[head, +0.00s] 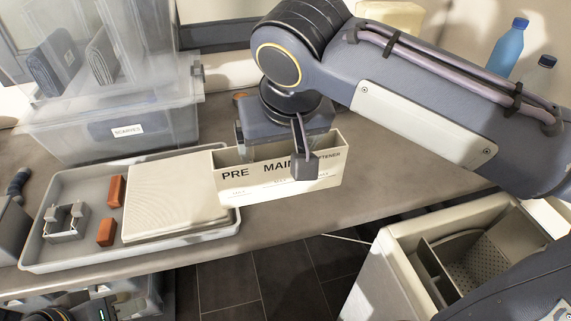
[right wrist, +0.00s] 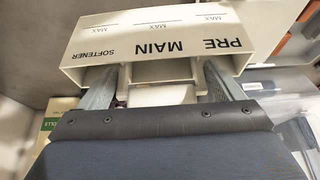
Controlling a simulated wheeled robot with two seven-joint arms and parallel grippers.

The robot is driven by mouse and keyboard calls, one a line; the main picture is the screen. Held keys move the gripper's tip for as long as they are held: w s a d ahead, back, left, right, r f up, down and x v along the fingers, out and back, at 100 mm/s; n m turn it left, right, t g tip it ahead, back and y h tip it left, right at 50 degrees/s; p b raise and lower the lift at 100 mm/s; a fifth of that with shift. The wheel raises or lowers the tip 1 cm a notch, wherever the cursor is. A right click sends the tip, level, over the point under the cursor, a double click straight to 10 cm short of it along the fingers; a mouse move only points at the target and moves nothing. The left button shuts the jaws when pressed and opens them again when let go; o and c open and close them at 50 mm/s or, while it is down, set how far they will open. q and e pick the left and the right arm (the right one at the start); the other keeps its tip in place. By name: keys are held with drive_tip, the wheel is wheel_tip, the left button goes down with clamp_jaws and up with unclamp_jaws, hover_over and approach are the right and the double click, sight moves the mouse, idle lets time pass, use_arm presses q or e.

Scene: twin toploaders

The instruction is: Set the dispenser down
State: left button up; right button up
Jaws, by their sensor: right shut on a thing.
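The dispenser (head: 332,180) is a cream drawer with open compartments, marked PRE, MAIN and SOFTENER. My right gripper (head: 272,152) is shut on it from above, with the arm coming in from the upper right. In the right wrist view the dispenser (right wrist: 150,50) sits between and around the two fingers (right wrist: 162,90), its lettering upside down. My left gripper's fingers do not show.
A clear bin (head: 75,142) labelled SCARVES stands behind. Counter (head: 400,205) right of the dispenser is bare. An open toploader (head: 400,270) stands lower right.

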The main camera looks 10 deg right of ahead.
drive_tip(key=w+d+f, duration=0.2)
drive_tip(key=w+f, duration=0.4)
drive_tip(key=w+d+f, duration=0.3)
drive_tip(key=w+f, duration=0.3)
drive_tip(key=w, duration=0.1)
drive_tip(key=shift+d+f, duration=0.35)
drive_tip(key=shift+f, duration=0.2)
drive_tip(key=o, duration=0.7)
drive_tip(key=shift+r, duration=0.1)
